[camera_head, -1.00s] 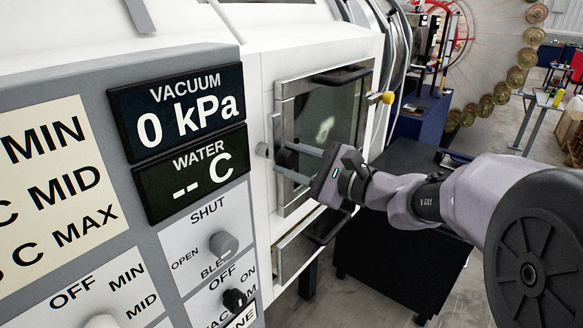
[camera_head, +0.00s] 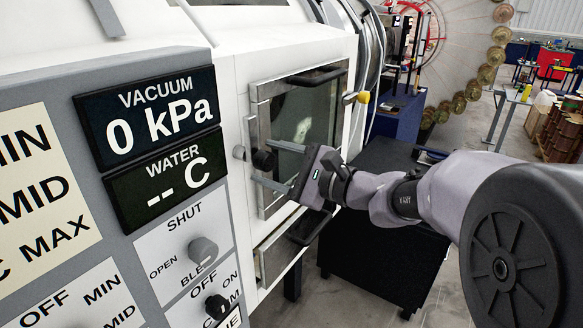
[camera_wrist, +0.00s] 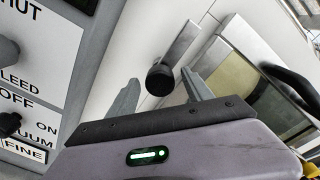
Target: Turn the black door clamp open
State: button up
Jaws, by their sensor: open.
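The black door clamp (camera_head: 263,160) is a round black knob at the left edge of the framed chamber door (camera_head: 300,120). In the wrist view, the clamp (camera_wrist: 160,79) sits by a flat metal bar on the white wall. My gripper (camera_head: 262,161) is open, with its two grey fingers pointing left at the clamp. In the wrist view, my gripper (camera_wrist: 159,82) has one fingertip on each side of the knob. I see gaps beside the knob and cannot tell whether either finger touches it.
A grey control panel (camera_head: 180,215) with knobs and displays stands close at left. A black door handle (camera_head: 316,76) and a yellow-tipped lever (camera_head: 361,97) are above right. A lower drawer (camera_head: 275,255) sits below the door.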

jog(key=p+v, duration=0.1)
jog(key=v, duration=1.6)
jog(key=shift+a, duration=0.1)
jog(key=s+a+f+n+g+h+b, duration=0.25)
jog(key=s+a+f+n+g, duration=0.3)
jog(key=s+a+f, duration=0.35)
jog(key=s+d+f+n+h+b, duration=0.1)
jog(key=s+d+f+n+h, duration=0.5)
jog(key=s+h, duration=0.3)
jog(key=shift+s+f, duration=0.3)
jog(key=shift+s, duration=0.3)
